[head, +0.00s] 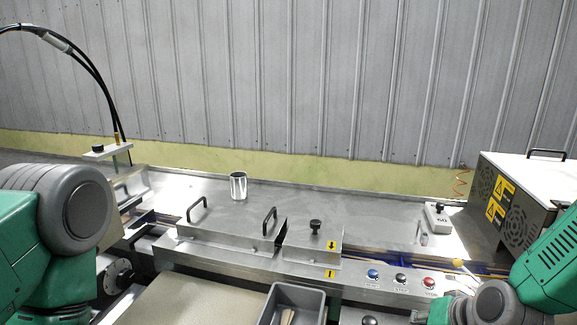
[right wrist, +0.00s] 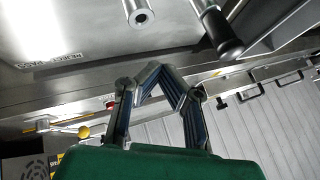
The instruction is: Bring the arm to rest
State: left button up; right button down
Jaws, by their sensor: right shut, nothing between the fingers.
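My right arm (head: 548,268) shows at the lower right of the head view, green with grey joints. Its gripper is not visible there. In the right wrist view my right gripper (right wrist: 155,76) is shut and empty, with its fingers angled together in front of the green wrist housing. Metal machine surfaces lie behind it; I cannot tell the distance. My left arm (head: 52,222) shows at the left edge of the head view as a large grey joint and green links. Its gripper is out of view.
A steel wrapping machine (head: 222,246) with black handles fills the middle. A metal cup (head: 238,186) stands on its back surface. A grey bin (head: 300,294) holding sticks is at the front. Buttons (head: 400,278) and a vented box (head: 512,198) lie to the right.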

jog(key=s+d+f+n+g+h, duration=0.1)
jog(key=s+f+g, duration=0.1)
jog(key=s+f, duration=0.6)
jog(key=s+d+f+n+g+h, duration=0.1)
jog(key=s+d+f+g, duration=0.2)
jog(key=s, duration=0.9)
jog(key=s+f+n+g+h, duration=0.1)
jog(key=s+f+n+g, duration=0.1)
jog(key=s+f, duration=0.6)
pick_arm(q)
notch_tip(320, 180, down, 11)
jog(key=b, duration=1.1)
jog(key=shift+d+f, duration=0.15)
jog(key=shift+f, duration=0.05)
pick_arm(e)
notch_tip(320, 180, down, 9)
jog(key=a, duration=0.1)
jog(key=shift+s+n+t, duration=0.25)
jog(key=shift+n+t, duration=0.05)
jog(key=shift+n, duration=0.1)
pick_arm(q)
jog(key=shift+s+d, duration=0.1)
jog(key=shift+d, duration=0.1)
pick_arm(e)
jog(key=shift+d+f, duration=0.15)
